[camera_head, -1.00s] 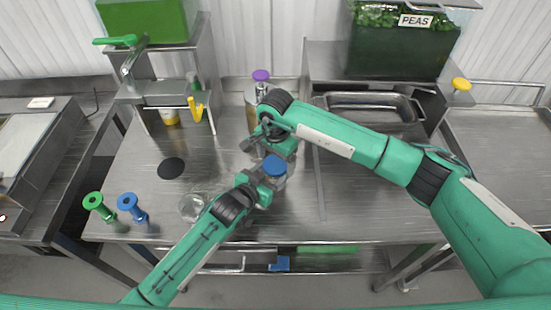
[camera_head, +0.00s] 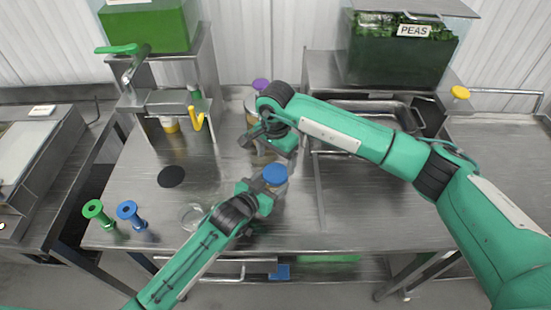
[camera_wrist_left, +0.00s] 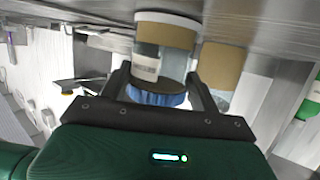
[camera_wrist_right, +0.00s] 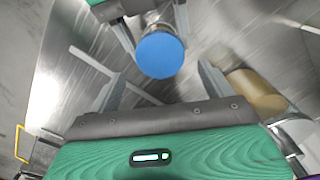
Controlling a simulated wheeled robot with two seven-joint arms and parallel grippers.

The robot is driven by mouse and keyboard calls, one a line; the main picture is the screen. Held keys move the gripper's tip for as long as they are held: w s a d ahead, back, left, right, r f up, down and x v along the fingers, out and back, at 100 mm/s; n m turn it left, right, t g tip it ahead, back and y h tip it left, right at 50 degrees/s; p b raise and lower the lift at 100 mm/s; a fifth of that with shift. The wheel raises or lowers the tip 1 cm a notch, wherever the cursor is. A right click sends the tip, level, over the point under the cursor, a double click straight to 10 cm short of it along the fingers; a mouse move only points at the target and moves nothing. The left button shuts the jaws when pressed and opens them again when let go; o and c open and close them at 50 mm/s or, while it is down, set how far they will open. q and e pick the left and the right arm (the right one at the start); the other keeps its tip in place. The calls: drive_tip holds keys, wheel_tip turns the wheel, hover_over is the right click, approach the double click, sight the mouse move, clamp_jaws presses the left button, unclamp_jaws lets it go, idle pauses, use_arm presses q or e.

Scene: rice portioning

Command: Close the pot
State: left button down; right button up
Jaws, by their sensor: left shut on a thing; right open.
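A clear container with a tan band (camera_wrist_left: 165,35) and a round blue top (camera_head: 275,174) stands on the metal table. My left gripper (camera_head: 262,190) is shut on it near the blue top. The blue top also shows from above in the right wrist view (camera_wrist_right: 160,55). My right gripper (camera_head: 262,138) is open and empty, behind and apart from the blue top in the head view. A second container (camera_head: 251,106) with a purple top (camera_head: 261,85) stands farther back, partly hidden by my right arm. I cannot tell which container is the pot.
A tap stand (camera_head: 180,98) and a metal tray (camera_head: 365,112) are at the back. The table's right half is clear.

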sight(276, 173)
wheel_tip(276, 173, up, 4)
drive_tip(key=n, duration=0.3)
drive_tip(key=shift+f, duration=0.2)
drive_tip(key=shift+f, duration=0.1)
drive_tip(key=shift+f, duration=3.95)
drive_tip(key=shift+c, duration=0.2)
drive_tip(key=c, duration=1)
drive_tip(key=shift+m, duration=1.6)
